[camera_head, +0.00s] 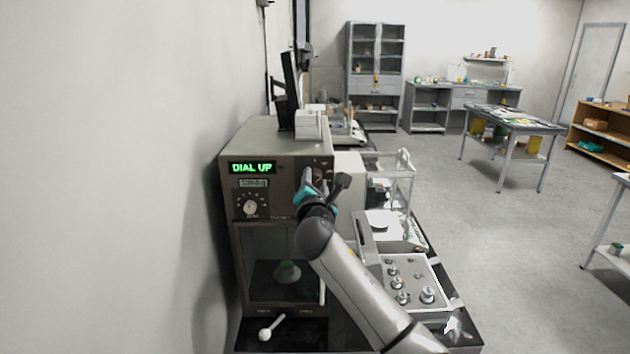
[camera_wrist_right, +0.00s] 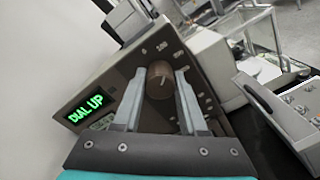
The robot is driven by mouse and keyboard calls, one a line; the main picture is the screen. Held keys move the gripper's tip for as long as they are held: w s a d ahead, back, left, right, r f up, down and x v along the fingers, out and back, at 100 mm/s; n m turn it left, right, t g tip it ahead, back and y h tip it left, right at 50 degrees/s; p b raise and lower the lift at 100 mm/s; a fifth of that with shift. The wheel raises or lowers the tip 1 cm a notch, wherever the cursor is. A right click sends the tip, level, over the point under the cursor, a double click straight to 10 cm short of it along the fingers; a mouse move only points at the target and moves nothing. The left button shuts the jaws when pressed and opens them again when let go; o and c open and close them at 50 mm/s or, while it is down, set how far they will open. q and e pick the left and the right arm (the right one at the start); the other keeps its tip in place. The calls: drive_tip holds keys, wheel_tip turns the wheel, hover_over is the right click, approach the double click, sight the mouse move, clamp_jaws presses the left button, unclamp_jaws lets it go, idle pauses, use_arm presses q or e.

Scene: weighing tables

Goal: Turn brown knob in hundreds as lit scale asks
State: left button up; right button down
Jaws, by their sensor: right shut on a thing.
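The scale (camera_head: 237,230) is a tall brown-grey cabinet at the left of the bench. Its lit green display (camera_head: 251,168) reads "DIAL UP" and also shows in the wrist view (camera_wrist_right: 86,107). A smaller readout (camera_head: 253,183) below it is too small to read surely. The brown knob (camera_wrist_right: 160,78) is at the upper right of the front panel, with dial marks around it. My right gripper (camera_wrist_right: 158,76) is shut on the knob, one finger on each side. In the head view my right gripper (camera_head: 316,182) largely hides the knob. My left gripper is not in view.
A second dial (camera_head: 250,206) is left on the panel. A weight (camera_head: 287,270) sits inside the scale's chamber. A pale round-ended lever (camera_head: 268,334) juts out at the bottom. A tray of weights (camera_head: 415,280) and a small balance (camera_head: 380,222) stand to the right.

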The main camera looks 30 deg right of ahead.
drive_tip(key=m, duration=0.5)
idle(0.5)
drive_tip(key=shift+c, duration=2.3)
unclamp_jaws()
drive_tip(key=b+v, duration=0.1)
drive_tip(key=v, duration=1.4)
drive_tip(key=shift+a, duration=0.15)
